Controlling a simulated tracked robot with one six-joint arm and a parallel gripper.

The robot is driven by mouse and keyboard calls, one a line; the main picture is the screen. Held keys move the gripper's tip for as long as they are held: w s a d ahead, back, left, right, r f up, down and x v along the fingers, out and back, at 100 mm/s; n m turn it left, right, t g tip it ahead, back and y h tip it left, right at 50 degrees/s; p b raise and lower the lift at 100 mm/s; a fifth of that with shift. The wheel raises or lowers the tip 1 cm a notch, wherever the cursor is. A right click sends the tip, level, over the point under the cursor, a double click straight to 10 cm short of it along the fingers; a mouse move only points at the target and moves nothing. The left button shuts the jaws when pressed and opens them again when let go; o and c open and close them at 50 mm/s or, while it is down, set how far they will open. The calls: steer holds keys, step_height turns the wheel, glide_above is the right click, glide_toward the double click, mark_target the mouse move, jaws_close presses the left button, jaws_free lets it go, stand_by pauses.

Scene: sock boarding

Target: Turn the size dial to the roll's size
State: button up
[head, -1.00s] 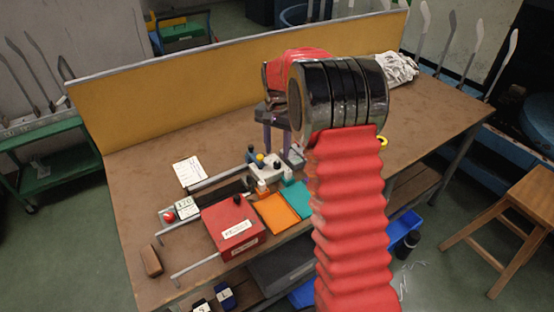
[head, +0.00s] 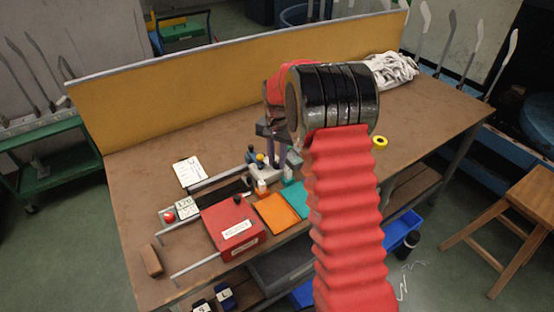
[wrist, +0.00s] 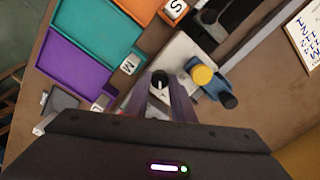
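The size dial is a round black knob (wrist: 160,80) with a white pointer mark, on a white base plate (head: 267,174). In the wrist view it shows between the tips of my gripper's (wrist: 161,92) two purple-grey fingers. The fingers stand apart with nothing held; whether they touch the dial I cannot tell. In the head view my gripper (head: 279,153) is over the plate and hides the dial. A printed card (head: 187,172) lists sizes and numbers, partly readable in the wrist view (wrist: 303,35). A small number label (head: 186,207) is too blurred to read surely.
Orange (head: 276,213), teal (head: 296,195) and purple (wrist: 73,80) trays lie nearby. A red box (head: 232,225) sits at the front. The table's back left is clear.

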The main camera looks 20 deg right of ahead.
jaws_close()
steer(key=shift+n, duration=0.4)
steer(key=n, duration=0.7)
steer(key=shift+n, duration=0.4)
steer(key=n, duration=0.4)
steer(key=shift+d+n, duration=0.1)
steer(key=shift+n, duration=0.2)
steer(key=n, duration=0.4)
steer(key=shift+n, duration=0.4)
